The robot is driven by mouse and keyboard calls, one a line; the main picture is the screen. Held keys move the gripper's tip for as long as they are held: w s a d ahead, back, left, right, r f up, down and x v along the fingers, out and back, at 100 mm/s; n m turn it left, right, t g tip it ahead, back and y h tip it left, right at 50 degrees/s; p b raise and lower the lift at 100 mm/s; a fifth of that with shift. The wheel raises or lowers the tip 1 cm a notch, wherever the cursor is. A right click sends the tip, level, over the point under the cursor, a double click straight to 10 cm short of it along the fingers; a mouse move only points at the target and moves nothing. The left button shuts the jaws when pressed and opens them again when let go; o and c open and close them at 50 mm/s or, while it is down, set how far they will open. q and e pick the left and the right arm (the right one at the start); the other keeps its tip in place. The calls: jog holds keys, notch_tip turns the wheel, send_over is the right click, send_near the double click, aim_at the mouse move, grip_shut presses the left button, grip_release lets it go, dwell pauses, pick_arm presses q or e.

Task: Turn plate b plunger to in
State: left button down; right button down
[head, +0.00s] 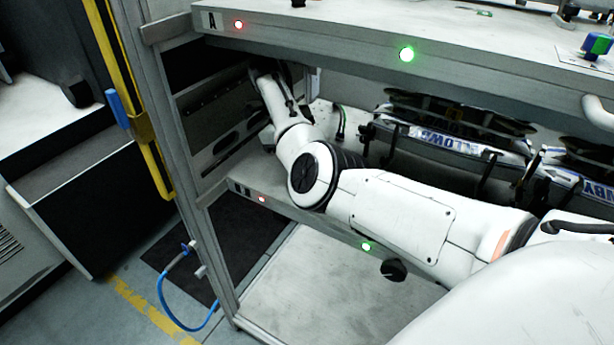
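The upper plate edge carries an "A" label (212,20). The lower plate (300,216) has a small dark label at its left end that is too small to read. I cannot tell for certain which part is the plate b plunger. A small dark upright part with a green spot (340,122) stands on the lower plate, right of my wrist. A black round knob (393,270) shows under the lower plate's front edge. My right arm reaches in from the right, its gripper (283,90) at the back left of the lower bay. Its finger opening is unclear. My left gripper is out of view.
Red and green lamps (406,54) sit on both plate edges. Dark racks with blue-lettered labels (455,143) fill the lower bay's right. A blue-and-green knob (597,45) stands on the upper plate. A metal post (185,150) and blue hose (180,322) are at left.

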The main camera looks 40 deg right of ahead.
dwell(0.4)
jog(key=c, duration=1.8)
grip_release()
jog(key=shift+c, duration=0.2)
